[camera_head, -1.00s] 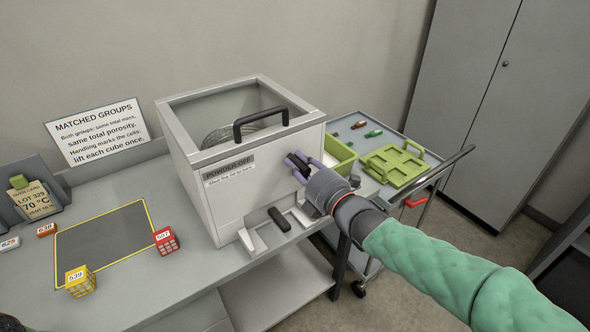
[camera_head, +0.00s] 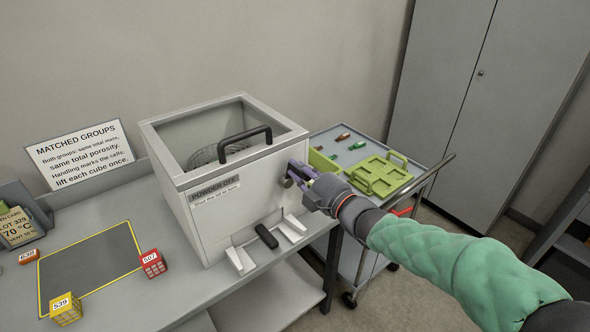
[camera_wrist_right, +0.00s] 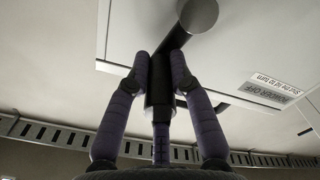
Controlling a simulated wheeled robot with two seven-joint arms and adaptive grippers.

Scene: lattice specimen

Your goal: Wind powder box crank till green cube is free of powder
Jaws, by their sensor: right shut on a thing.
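The powder box (camera_head: 215,225) is a pale box on the bench, with a "POWDER OFF" label on its front. A coarse mesh basket (camera_head: 207,154) shows through its top. My right gripper (camera_head: 302,174) is at the right part of the front face. The crank's round hub (camera_wrist_right: 197,14) shows near the top edge there. I cannot make out the green cube or any powder. My left gripper is not in view.
A black grip (camera_head: 245,133) spans the box top. Red (camera_head: 153,263) and yellow (camera_head: 66,308) lattice cubes stand by a yellow-edged mat (camera_head: 90,262). A cart (camera_head: 349,262) with a green tray (camera_head: 385,176) stands right.

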